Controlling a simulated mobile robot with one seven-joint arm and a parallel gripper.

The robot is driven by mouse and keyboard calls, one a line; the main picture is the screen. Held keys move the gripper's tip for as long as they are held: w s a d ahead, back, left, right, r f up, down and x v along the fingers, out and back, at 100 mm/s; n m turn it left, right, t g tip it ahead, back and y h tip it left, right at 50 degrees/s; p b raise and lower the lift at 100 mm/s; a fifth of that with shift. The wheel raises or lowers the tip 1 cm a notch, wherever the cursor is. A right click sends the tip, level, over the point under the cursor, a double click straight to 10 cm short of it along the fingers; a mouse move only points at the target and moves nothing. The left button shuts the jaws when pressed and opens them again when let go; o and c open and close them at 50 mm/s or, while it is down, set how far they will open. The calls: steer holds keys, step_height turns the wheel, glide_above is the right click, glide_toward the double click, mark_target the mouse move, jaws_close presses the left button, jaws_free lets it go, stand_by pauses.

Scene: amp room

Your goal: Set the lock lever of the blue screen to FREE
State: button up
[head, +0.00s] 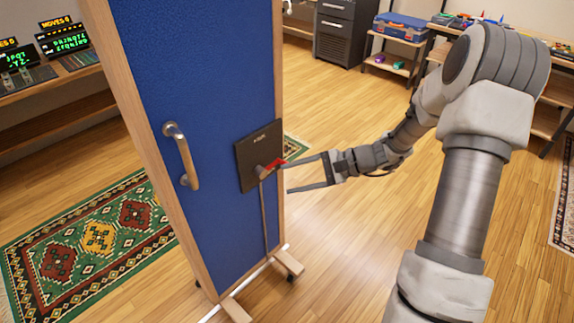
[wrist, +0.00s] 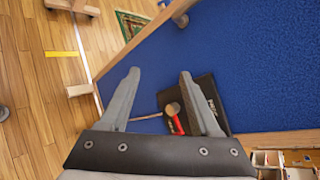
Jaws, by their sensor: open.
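The blue screen (head: 215,75) is a tall upright panel in a wooden frame; its blue face also fills the upper right of the wrist view (wrist: 250,60). A dark square plate (head: 246,160) on it carries small lettering that I cannot read surely. The lock lever (head: 276,165) has a red handle and a round metal hub, and points right and slightly up in the head view. In the wrist view the lever (wrist: 177,125) shows between my finger bases, partly hidden below. My gripper (head: 286,178) is open and empty, its fingertips just right of the lever. Contact is unclear.
A curved door-type handle (head: 183,155) sits left of the plate. A thin metal rod (head: 264,215) runs down from the lever to the screen's wheeled foot (head: 288,263). A patterned rug (head: 95,235) lies at left. The wooden floor at right is clear.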

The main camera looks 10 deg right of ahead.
steer(key=w+d+f+m+t+h+b, duration=0.1)
steer(key=w+d+f+m+t, duration=0.3)
steer(key=d+f+m+t, duration=0.3)
steer(key=w+d+f+m+t+h+b, duration=0.1)
steer(key=w+d+f+m+t, duration=0.4)
steer(key=f, duration=0.5)
steer(key=w+a+g+b, duration=0.1)
steer(key=w+a, duration=0.8)
steer(key=w, duration=0.3)
steer(key=shift+w+a+r, duration=0.25)
steer(key=shift+w+r, duration=0.05)
jaws_close()
